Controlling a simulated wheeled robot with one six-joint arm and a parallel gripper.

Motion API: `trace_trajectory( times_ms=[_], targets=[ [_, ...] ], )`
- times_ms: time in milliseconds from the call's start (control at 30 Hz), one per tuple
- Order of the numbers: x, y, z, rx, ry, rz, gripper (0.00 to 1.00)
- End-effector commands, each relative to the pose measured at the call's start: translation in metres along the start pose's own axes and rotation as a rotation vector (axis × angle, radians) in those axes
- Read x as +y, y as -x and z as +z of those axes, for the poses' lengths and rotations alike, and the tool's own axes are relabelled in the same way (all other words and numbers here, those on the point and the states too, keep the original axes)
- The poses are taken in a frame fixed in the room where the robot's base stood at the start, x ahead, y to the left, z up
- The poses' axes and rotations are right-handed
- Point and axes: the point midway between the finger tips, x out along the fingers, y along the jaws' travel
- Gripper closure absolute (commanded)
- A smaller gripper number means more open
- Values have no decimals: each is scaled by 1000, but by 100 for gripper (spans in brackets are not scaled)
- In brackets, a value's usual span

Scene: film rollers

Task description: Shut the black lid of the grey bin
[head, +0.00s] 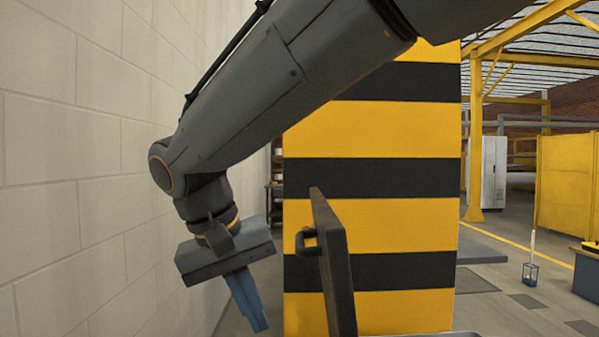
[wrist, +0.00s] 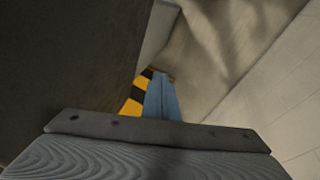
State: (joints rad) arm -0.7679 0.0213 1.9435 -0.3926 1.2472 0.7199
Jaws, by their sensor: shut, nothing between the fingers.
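The black lid (head: 336,262) stands open, nearly upright and slightly tilted, at the lower middle of the head view. Its dark handle (head: 307,241) sticks out on the left face. A pale grey edge (head: 420,334) at the bottom of the head view looks like the grey bin's rim; the rest of the bin is out of view. My gripper (head: 259,324) points down, left of the lid, with its blue fingers together and empty. In the wrist view the fingers (wrist: 162,90) show beside a large dark surface (wrist: 70,55), which looks like the lid.
A pale block wall (head: 70,180) runs close along the left of my gripper. A yellow and black striped pillar (head: 400,210) stands behind the lid.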

Motion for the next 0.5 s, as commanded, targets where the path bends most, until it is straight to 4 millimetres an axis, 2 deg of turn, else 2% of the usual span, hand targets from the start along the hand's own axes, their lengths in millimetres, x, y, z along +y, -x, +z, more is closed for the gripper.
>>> trace_trajectory(
  times_ms=[33, 100, 400, 500],
  targets=[
    [7, 27, -7, 11, -22, 21, 100],
    [16, 52, -18, 29, -58, 52, 100],
    [49, 157, -60, 115, -225, 179, 100],
    [58, 183, -71, 142, -274, 211, 100]
  ],
)
